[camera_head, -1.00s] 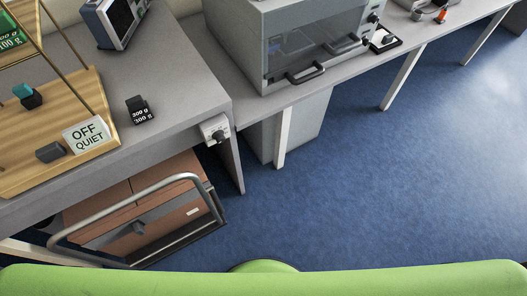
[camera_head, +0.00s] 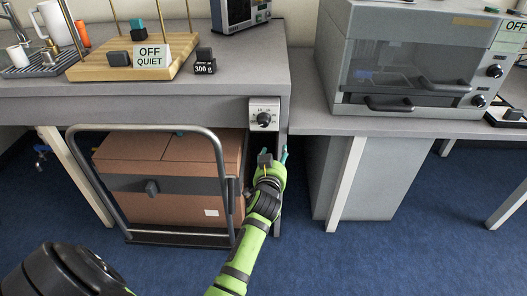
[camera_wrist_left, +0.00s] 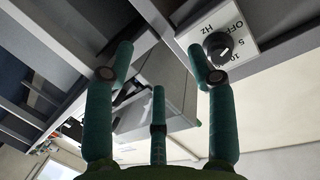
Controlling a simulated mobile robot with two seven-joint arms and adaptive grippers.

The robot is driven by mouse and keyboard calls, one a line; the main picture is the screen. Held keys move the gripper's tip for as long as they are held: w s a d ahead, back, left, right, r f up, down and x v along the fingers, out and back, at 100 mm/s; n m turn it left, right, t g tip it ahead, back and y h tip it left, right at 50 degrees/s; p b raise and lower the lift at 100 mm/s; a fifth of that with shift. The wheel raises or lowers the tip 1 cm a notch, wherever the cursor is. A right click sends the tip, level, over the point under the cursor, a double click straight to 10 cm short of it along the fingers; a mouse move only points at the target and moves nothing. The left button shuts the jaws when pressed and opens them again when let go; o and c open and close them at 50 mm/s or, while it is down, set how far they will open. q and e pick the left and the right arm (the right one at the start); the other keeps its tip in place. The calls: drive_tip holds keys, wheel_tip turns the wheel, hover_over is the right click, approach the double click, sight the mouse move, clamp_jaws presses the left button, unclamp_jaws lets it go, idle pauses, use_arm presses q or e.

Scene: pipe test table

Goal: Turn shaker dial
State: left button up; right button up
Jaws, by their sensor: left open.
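The dial (camera_head: 264,119) is a black knob on a pale plate with a printed scale, fixed to the front edge of the grey table near its right corner. In the left wrist view the dial (camera_wrist_left: 217,46) shows at upper right, its plate reading OFF, 5, 10 and HZ, close to the right finger's tip in the picture. My left gripper (camera_head: 281,158) is just below the dial and a little to its right, pointing up, with teal fingertips partly hidden by the wrist. In the left wrist view its fingers (camera_wrist_left: 162,62) are spread with nothing between them.
A trolley handle (camera_head: 150,128) and cardboard boxes (camera_head: 165,165) stand under the table, left of my arm. A table leg (camera_head: 345,183) and grey cabinet (camera_head: 386,190) are to the right. A wooden board (camera_head: 100,68) with an OFF QUIET sign (camera_head: 152,56) is on top.

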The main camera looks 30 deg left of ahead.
sight(264, 124)
use_arm(q)
drive_tip(key=a+r+n+y+b, duration=0.2)
drive_tip(key=a+r+y+b, duration=0.15)
drive_tip(key=r, duration=0.25)
drive_tip(key=shift+t+h, duration=0.4)
drive_tip(key=shift+h, duration=0.05)
drive_tip(key=x, duration=0.6)
drive_tip(key=shift+s+a+f, duration=0.1)
drive_tip(key=shift+a+f, duration=0.05)
drive_tip(key=shift+a, duration=0.2)
use_arm(e)
drive_tip(key=x, duration=0.2)
drive_tip(key=shift+w+a+f, duration=0.1)
drive_tip(key=shift+w+f, duration=0.15)
drive_tip(key=shift+w, duration=0.15)
use_arm(q)
drive_tip(key=shift+c, duration=0.4)
clamp_jaws()
